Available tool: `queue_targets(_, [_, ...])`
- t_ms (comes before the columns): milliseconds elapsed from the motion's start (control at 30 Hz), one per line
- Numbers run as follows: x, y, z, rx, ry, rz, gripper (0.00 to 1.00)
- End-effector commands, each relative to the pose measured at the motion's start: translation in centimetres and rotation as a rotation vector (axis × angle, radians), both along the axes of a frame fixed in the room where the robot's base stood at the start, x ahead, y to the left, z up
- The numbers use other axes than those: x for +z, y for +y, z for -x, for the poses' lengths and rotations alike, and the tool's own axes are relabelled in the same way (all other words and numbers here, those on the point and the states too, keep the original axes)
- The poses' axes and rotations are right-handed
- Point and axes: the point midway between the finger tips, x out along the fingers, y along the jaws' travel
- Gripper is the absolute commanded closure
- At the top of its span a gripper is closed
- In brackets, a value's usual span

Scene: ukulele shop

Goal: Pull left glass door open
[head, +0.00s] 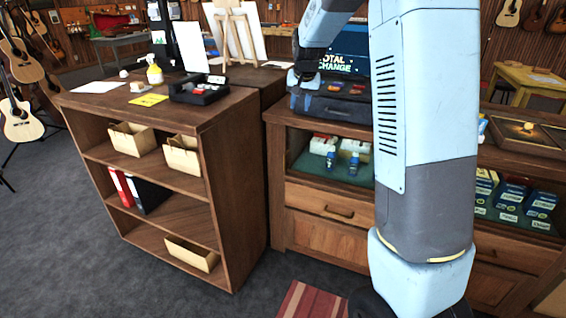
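The wooden display cabinet (330,197) stands right of centre. Its left glass front (310,172) lies above a drawer with a dark handle, and small white and blue goods show behind it. No gap at this door is visible, but the glass is hard to make out and my arm covers its right side.
An open wooden shelf unit (236,185) stands left of the cabinet, with a black tray (198,92) and a yellow spray bottle (154,72) on top. Grey floor (60,240) is clear at the left. A striped rug (308,302) lies in front.

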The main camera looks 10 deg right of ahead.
Motion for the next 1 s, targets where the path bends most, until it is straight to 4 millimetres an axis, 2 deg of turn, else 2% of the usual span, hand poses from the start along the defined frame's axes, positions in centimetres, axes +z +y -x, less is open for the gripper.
queue_targets(33, [-1.5, 0.1, -1.6, -0.009, 0.008, 0.005, 0.64])
queue_targets(200, [-6.0, 0.4, -6.4, -0.044, 0.017, 0.02, 0.64])
queue_targets(367, [-10.8, 0.9, -10.5, -0.072, 0.023, 0.04, 0.64])
queue_targets(500, [-15.4, 1.3, -13.6, -0.092, 0.026, 0.062, 0.64])
queue_targets(700, [-21.0, 1.9, -16.9, -0.109, 0.026, 0.089, 0.64])
queue_targets(800, [-23.0, 2.1, -17.8, -0.114, 0.025, 0.099, 0.64])
queue_targets(1000, [-24.8, 2.3, -18.6, -0.117, 0.024, 0.105, 0.64])
